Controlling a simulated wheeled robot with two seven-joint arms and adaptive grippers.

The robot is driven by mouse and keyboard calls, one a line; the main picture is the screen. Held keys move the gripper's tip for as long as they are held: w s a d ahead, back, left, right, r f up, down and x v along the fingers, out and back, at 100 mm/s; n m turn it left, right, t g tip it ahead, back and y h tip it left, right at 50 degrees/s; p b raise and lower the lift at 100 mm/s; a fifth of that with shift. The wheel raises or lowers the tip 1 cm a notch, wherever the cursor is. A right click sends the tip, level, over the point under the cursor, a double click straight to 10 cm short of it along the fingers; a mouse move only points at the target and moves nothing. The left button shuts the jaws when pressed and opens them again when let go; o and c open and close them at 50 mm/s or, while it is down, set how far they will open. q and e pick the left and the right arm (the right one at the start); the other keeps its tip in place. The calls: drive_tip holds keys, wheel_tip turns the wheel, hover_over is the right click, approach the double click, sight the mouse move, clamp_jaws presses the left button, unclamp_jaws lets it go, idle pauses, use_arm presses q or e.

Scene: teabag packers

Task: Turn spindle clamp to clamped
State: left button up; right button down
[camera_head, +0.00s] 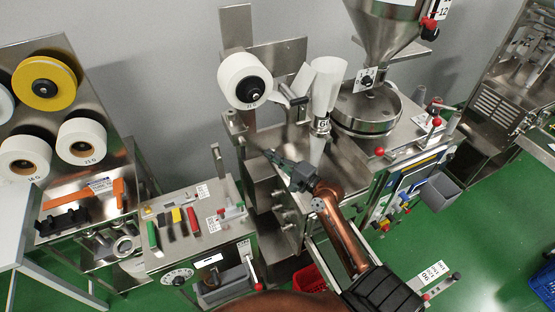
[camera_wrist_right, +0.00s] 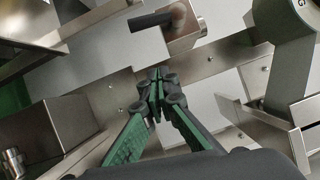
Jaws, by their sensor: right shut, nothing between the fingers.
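A white film roll (camera_head: 233,72) hangs on a spindle with a black hub (camera_head: 255,89) at the upper middle of the head view. I cannot tell for sure which part is the spindle clamp. A short black lever (camera_wrist_right: 150,22) on a metal block (camera_wrist_right: 186,28) shows at the top of the right wrist view, beyond my fingertips and apart from them. My right gripper (camera_head: 270,155) is shut and empty, below and slightly right of the roll in the head view. Its green-padded fingers meet in the right wrist view (camera_wrist_right: 157,84). My left gripper is not in view.
A steel hopper (camera_head: 383,30) and round drum (camera_head: 366,110) stand right of the roll, beside a white funnel tube (camera_head: 325,85). A rack with a yellow roll (camera_head: 65,85) and white rolls stands left. A bench (camera_head: 190,245) holds coloured pieces.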

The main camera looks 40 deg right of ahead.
sight(243, 149)
drive_tip(key=w+a+p, duration=0.1)
drive_tip(key=w+a, duration=0.3)
drive_tip(key=shift+a+r+p, duration=0.3)
drive_tip(key=shift+a+p, duration=0.1)
drive_tip(key=shift+w+a, duration=0.1)
drive_tip(key=shift+a, duration=0.05)
